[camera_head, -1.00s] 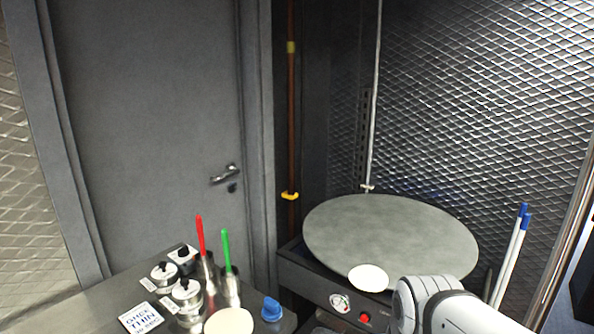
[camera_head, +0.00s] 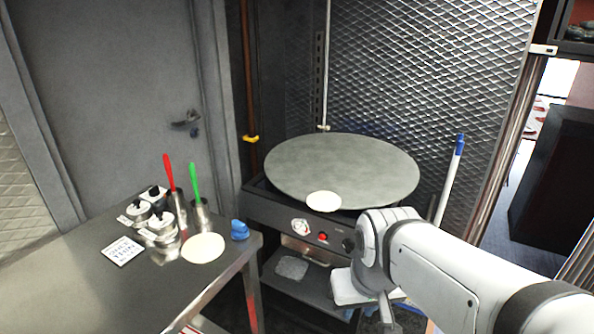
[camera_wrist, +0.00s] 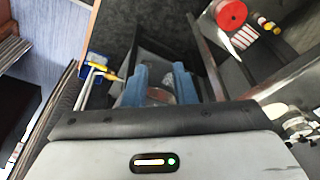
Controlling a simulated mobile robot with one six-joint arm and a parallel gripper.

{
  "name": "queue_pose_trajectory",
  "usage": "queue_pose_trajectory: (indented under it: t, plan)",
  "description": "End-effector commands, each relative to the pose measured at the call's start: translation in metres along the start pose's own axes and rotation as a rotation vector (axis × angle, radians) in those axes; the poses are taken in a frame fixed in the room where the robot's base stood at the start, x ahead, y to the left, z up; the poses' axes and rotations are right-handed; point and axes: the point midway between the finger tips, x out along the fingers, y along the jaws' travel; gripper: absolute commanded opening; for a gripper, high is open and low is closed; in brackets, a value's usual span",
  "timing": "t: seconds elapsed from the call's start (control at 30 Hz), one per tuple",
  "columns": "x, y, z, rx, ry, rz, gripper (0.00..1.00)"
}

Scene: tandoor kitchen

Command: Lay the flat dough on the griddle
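The griddle (camera_head: 345,165) is a large round grey plate on a dark stand with a red knob. One pale flat round of dough (camera_head: 323,201) lies at its near edge, seeming to overhang the rim slightly. Another pale flat round (camera_head: 203,248) lies on the steel table. My white arm reaches in from the right, in front of the griddle stand and below the plate. In the wrist view my gripper (camera_wrist: 160,82) has two blue fingers standing apart, with no dough between them. The wrist view shows neither dough round clearly.
The steel table (camera_head: 75,290) holds lidded pots (camera_head: 140,212), cups with a red and a green handle (camera_head: 195,185), a white card (camera_head: 121,251) and a blue item (camera_head: 240,230). A blue-tipped pole (camera_head: 450,180) stands right of the griddle. Most of the griddle top is bare.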

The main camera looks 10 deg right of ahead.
Motion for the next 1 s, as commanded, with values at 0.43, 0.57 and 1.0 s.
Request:
queue_pose_trajectory:
  t: [0.43, 0.57, 1.0]
  plan:
    - [0.057, 0.024, -0.075, 0.285, 0.237, 0.030, 0.18]
    - [0.090, 0.040, -0.130, 0.488, 0.431, -0.014, 0.18]
    - [0.178, 0.067, -0.264, 1.026, 0.905, -0.603, 0.18]
